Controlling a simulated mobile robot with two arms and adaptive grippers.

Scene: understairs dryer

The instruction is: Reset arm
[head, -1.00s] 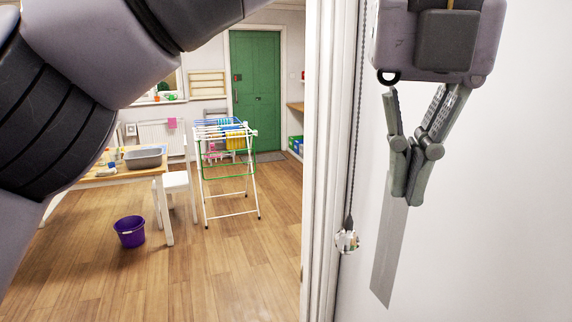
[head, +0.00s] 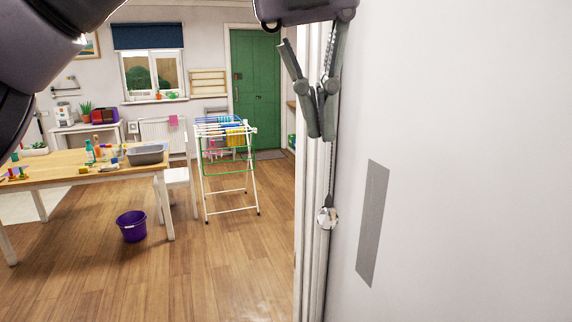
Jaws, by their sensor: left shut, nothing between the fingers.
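My left gripper (head: 320,137) hangs fingers down from the top of the head view, in front of the white door frame. Its fingertips meet and hold nothing. Part of my left arm fills the upper left corner. My right gripper is not in view.
A white wall with a grey plate (head: 372,224) is close on the right. A pull cord with a round knob (head: 328,218) hangs by the door frame (head: 309,180). Beyond stand a wooden table (head: 70,172), a purple bucket (head: 131,226), a drying rack (head: 228,170) and a green door (head: 255,90). Floor between is open.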

